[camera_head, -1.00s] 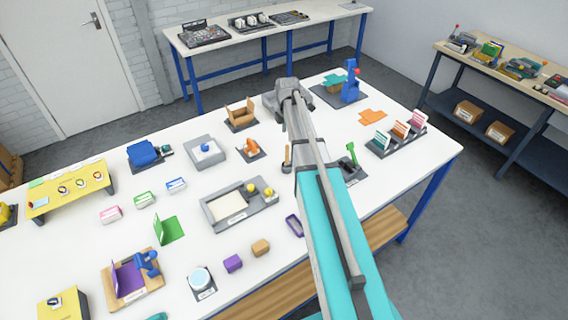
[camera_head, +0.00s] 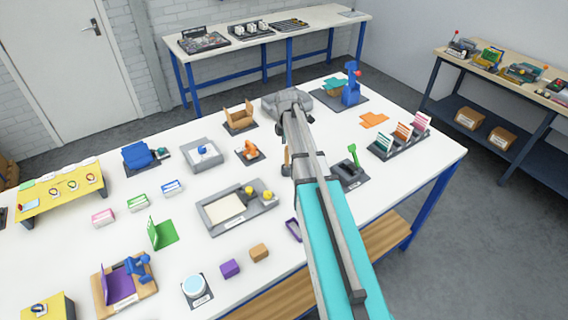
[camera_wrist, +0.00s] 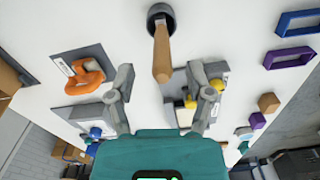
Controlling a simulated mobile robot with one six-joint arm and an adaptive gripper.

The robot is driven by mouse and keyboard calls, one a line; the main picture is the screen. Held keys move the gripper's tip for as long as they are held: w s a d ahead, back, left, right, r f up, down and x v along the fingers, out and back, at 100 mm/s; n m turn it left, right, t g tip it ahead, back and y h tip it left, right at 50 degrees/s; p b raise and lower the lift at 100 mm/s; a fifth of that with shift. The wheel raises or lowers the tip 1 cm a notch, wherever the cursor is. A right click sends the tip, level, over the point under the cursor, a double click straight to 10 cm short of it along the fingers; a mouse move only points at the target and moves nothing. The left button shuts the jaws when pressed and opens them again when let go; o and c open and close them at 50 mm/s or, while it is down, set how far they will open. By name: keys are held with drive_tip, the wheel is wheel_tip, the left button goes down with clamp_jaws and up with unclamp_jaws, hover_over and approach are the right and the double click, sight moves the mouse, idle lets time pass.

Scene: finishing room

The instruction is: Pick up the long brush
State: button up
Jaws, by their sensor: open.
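A long wooden handle (camera_wrist: 162,52), likely the long brush, stands in a dark round cup (camera_wrist: 161,14) at the top middle of the wrist view. Its bristles are not visible. In the head view a bit of the wooden handle (camera_head: 286,158) shows just left of my arm, which hides the rest. My gripper (camera_wrist: 162,97) is open and empty in the wrist view. Its fingers lie on either side of the line of the handle, with the handle's near end pointing into the gap between them. I cannot tell how far apart they are in depth.
A grey tray (camera_head: 207,217) with yellow knobs and an orange item (camera_head: 248,151) on a dark pad are nearby. A green-handled tool (camera_head: 352,154) stands right of my arm. A card rack (camera_head: 396,146) is at the right. Bare white tabletop lies between the items.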

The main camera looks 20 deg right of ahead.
sight(287, 166)
drive_tip(key=shift+s+a+f+b, duration=0.1)
drive_tip(key=shift+f+b, duration=1.2)
drive_tip(key=shift+b, duration=0.05)
drive_tip(key=shift+s+f+b, duration=0.1)
drive_tip(key=shift+f+b, duration=1.2)
clamp_jaws()
